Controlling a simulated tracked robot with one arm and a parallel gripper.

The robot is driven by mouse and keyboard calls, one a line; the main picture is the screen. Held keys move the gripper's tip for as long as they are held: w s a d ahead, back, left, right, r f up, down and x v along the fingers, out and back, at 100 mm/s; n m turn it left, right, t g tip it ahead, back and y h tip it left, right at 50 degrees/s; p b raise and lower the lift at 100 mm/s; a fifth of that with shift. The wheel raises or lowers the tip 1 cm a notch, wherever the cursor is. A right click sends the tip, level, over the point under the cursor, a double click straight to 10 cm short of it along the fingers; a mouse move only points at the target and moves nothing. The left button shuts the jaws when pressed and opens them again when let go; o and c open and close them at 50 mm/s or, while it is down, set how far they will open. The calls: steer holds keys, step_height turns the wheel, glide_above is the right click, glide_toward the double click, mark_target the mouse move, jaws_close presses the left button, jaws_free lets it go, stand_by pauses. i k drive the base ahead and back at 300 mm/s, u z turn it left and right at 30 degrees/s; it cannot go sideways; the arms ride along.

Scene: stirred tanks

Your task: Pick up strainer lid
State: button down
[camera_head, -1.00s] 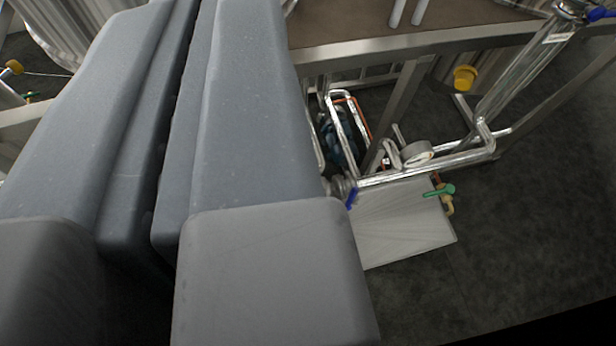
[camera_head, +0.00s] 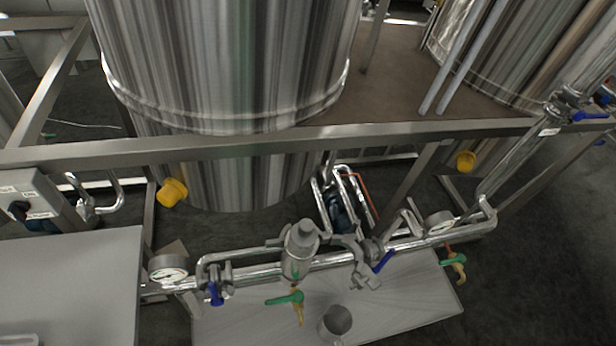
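The strainer (camera_head: 297,266) stands upright in the pipe run at the lower middle of the head view. A grey rounded cap (camera_head: 303,233) sits on its top and looks like the strainer lid. A grey clamp (camera_head: 362,268) with its jaws spread is just to the right of the strainer. A short grey cylinder (camera_head: 336,322) is at the bottom edge, over the pale plate; I cannot tell what part it is. My gripper does not show in the current view, so its opening and distance to the lid are hidden.
A pressure gauge (camera_head: 168,269) and blue valve handle (camera_head: 215,294) are left of the strainer; a green handle (camera_head: 285,299) is below it. A steel frame rail (camera_head: 330,131) and large tank (camera_head: 230,60) stand behind. A grey cabinet (camera_head: 70,285) is at left.

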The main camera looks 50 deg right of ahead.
mark_target(302, 241)
steer(key=u, duration=0.35)
steer(key=k, duration=2.6)
steer(key=z, duration=0.85)
steer(key=i, duration=1)
steer(key=u, duration=0.1)
